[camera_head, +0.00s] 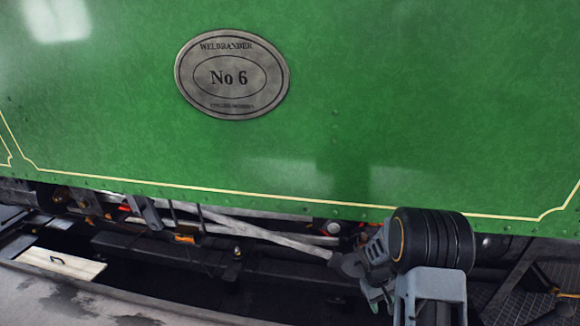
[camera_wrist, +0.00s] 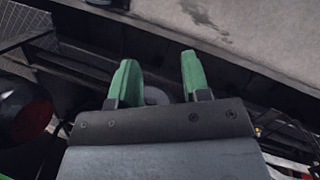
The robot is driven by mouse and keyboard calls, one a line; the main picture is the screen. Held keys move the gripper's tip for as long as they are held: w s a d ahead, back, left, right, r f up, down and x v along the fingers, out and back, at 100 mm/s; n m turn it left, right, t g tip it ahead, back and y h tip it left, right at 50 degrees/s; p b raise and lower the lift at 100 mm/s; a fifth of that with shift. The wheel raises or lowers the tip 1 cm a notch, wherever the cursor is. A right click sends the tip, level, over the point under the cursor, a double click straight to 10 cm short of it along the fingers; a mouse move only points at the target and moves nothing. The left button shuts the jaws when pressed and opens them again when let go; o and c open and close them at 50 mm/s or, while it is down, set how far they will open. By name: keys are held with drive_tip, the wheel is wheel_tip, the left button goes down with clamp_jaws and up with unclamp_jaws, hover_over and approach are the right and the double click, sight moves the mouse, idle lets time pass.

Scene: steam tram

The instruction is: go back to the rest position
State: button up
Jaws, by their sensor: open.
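My gripper shows in the wrist view (camera_wrist: 157,82) with its two green fingers apart and nothing between them. Beyond the fingers are dark metal parts and the pale stained floor edge. In the head view my arm is at the lower right, in front of the tram's underside. The gripper's fingertips are hard to make out there. The green tram side panel (camera_head: 400,100) fills the upper head view, with an oval plate (camera_head: 232,102) reading "No 6".
Rods and dark running gear (camera_head: 270,232) lie below the panel, close behind my arm. A pale board with a handle (camera_head: 62,263) lies at the lower left. Stained concrete (camera_head: 60,303) runs along the front. Dark steps or grating (camera_head: 510,290) stand at the lower right.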

drive_tip(key=s+a+r+m+t+y+p, duration=0.1)
drive_tip(key=s+a+r+t+p, duration=0.1)
drive_tip(key=r, duration=0.9)
drive_tip(key=s+a+r+m+t+y+p, duration=0.1)
drive_tip(key=s+a+r, duration=0.4)
drive_tip(key=r, duration=0.6)
drive_tip(key=s+a+r+t+y+p, duration=0.1)
drive_tip(key=s+a+r+t+p, duration=0.2)
drive_tip(key=s+r, duration=0.4)
wheel_tip(320, 180, up, 4)
drive_tip(key=shift+a+f+m+p, duration=0.1)
drive_tip(key=shift+a+m+p, duration=0.4)
drive_tip(key=shift+p, duration=0.5)
drive_tip(key=shift+a, duration=0.2)
